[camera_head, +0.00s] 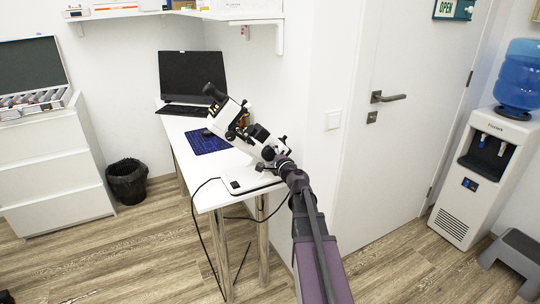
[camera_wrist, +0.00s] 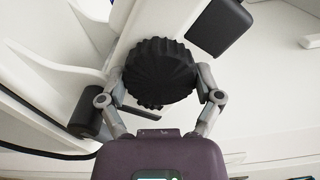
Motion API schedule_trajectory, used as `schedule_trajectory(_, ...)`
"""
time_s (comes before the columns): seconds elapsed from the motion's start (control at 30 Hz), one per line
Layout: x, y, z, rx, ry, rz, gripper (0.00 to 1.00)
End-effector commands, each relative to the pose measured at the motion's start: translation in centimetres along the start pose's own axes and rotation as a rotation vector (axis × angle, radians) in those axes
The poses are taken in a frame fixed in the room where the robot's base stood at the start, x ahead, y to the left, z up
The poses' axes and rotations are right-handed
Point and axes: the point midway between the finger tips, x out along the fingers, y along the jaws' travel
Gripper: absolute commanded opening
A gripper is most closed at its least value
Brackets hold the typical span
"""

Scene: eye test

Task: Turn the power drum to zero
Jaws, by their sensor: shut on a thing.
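The power drum is a black ridged knob (camera_wrist: 160,72) on a white instrument body (camera_wrist: 60,70) in the wrist view. My gripper (camera_wrist: 161,85) has one finger on each side of the knob and is shut on it. The knob's markings, if it has any, do not show. In the head view the white and black instrument (camera_head: 240,120) stands tilted on its base (camera_head: 250,178) on the narrow white table. My gripper (camera_head: 280,162) is at its lower right side, and the knob cannot be made out there.
A laptop (camera_head: 192,82) and a blue mat (camera_head: 207,139) lie on the white table (camera_head: 178,130) behind the instrument. Black cables (camera_head: 207,240) hang from the table's front. A closed door (camera_head: 405,120) is on the right. A water dispenser (camera_head: 487,160) and a grey step stool (camera_head: 515,258) stand farther right.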

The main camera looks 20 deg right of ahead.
Motion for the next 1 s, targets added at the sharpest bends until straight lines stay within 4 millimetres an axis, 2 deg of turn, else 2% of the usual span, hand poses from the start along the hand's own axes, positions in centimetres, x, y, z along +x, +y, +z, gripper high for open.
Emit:
schedule_trajectory(0.33,0.05,-0.02,-0.03,-0.165,0.0,0.0,0.35)
schedule_trajectory(0.83,0.04,-0.03,-0.07,-0.187,0.001,0.0,0.35)
schedule_trajectory(0.87,0.05,-0.03,-0.07,-0.187,0.001,0.0,0.92)
schedule_trajectory(0.9,0.04,-0.03,-0.07,-0.187,0.001,0.0,1.0)
schedule_trajectory(1.0,0.03,-0.03,-0.07,-0.187,0.001,0.0,1.0)
